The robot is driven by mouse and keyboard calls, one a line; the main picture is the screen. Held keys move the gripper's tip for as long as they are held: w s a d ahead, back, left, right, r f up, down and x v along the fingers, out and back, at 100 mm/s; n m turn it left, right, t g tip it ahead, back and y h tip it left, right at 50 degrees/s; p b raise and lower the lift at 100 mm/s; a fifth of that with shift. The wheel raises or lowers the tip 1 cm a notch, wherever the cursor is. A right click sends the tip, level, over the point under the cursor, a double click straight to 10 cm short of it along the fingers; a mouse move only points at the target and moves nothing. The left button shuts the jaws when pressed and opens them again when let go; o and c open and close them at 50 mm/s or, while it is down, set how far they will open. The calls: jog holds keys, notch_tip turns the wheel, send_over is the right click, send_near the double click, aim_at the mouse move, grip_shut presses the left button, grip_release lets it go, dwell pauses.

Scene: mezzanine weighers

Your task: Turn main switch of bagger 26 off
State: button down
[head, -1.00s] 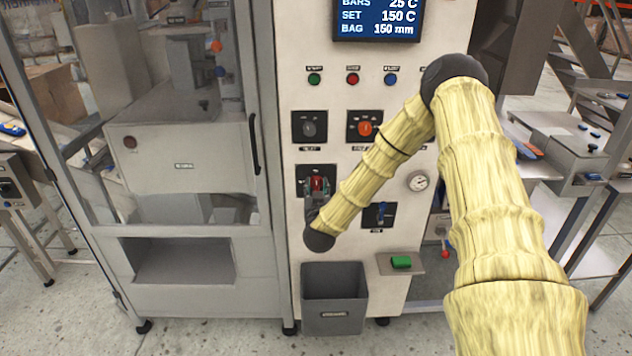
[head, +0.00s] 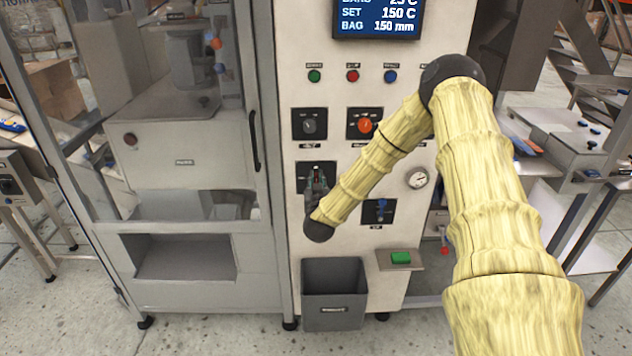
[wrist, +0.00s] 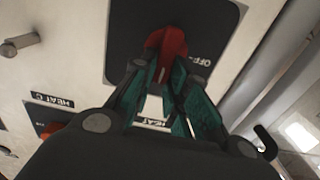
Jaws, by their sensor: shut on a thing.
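The main switch is a red handle (wrist: 166,44) on a dark square plate (wrist: 205,22) with an "OFF" marking to the right of the handle in the wrist view. In the head view its plate (head: 302,172) is on the left of the pale panel, below a dark rotary knob (head: 308,125). My gripper (wrist: 163,85) is shut on the red handle, with a green-padded finger on each side. In the head view my gripper (head: 317,180) hides most of the handle. The handle's exact angle is hard to read.
Three coloured buttons sit above. A grey bin (head: 333,318) and a small shelf with a green block (head: 401,258) are below. A glazed cabinet (head: 185,265) stands left.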

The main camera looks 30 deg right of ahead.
jog(key=shift+a+n, duration=0.1)
jog(key=shift+n, duration=0.3)
jog(key=shift+w+a+f+n+b, duration=0.3)
jog(key=shift+n+b, duration=1)
jog(key=shift+n, duration=1.5)
jog(key=shift+w+a+f+n+b, duration=0.1)
jog(key=shift+a+f+n+b, duration=0.3)
jog(key=shift+n+b, duration=1.7)
jog(key=shift+w+a+f+n+b, duration=0.2)
jog(key=shift+f+n+b, duration=0.3)
jog(key=shift+n, duration=3)
jog(key=c, duration=1.4)
grip_release()
jog(key=shift+r, duration=0.1)
jog(key=shift+s, duration=0.15)
